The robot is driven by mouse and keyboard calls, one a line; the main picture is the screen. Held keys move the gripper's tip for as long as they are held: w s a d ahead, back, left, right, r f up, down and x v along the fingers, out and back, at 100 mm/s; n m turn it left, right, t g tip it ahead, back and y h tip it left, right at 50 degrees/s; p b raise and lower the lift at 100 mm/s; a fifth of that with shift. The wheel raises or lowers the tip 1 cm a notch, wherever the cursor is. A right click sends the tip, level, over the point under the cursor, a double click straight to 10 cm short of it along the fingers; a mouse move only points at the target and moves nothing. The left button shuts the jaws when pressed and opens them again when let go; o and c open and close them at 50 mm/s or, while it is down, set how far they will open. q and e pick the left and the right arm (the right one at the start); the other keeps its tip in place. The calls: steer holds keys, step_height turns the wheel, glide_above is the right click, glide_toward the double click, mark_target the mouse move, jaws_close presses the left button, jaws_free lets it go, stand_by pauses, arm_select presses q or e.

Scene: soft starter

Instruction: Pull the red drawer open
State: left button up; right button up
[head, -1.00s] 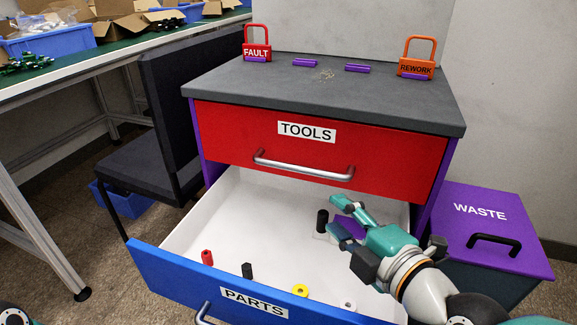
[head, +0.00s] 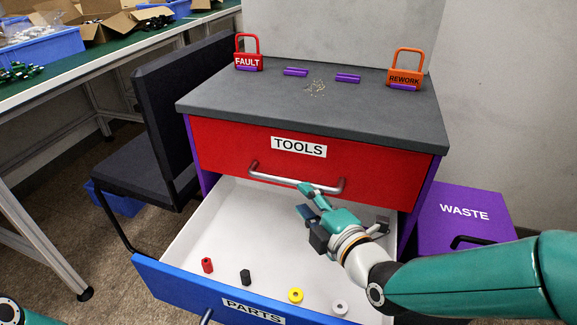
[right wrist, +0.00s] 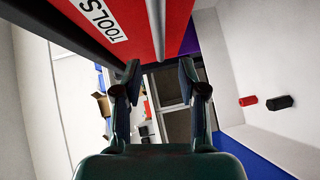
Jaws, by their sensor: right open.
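The red drawer (head: 222,146), labelled TOOLS, is shut under the grey cabinet top. Its silver bar handle (head: 275,179) runs across the lower front. My right gripper (head: 306,199) is open at the right part of the handle, one finger close to the bar and the other lower. In the right wrist view the red drawer front (right wrist: 118,12) and the handle (right wrist: 157,22) show ahead, with the bar lined up between the open fingertips (right wrist: 160,68). I cannot tell whether a finger touches it. My left gripper is not in view.
The blue PARTS drawer (head: 185,288) below stands open, with red, black, yellow and white small parts inside. A purple WASTE bin (head: 440,205) stands at right, a black chair (head: 150,180) at left. Red FAULT (head: 248,63) and orange REWORK (head: 404,77) padlocks stand on top.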

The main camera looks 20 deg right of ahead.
mark_target(288, 183)
steer(key=b+x, duration=0.1)
steer(key=x, duration=0.7)
steer(key=shift+w, duration=0.15)
jaws_close()
steer(key=shift+f, duration=0.1)
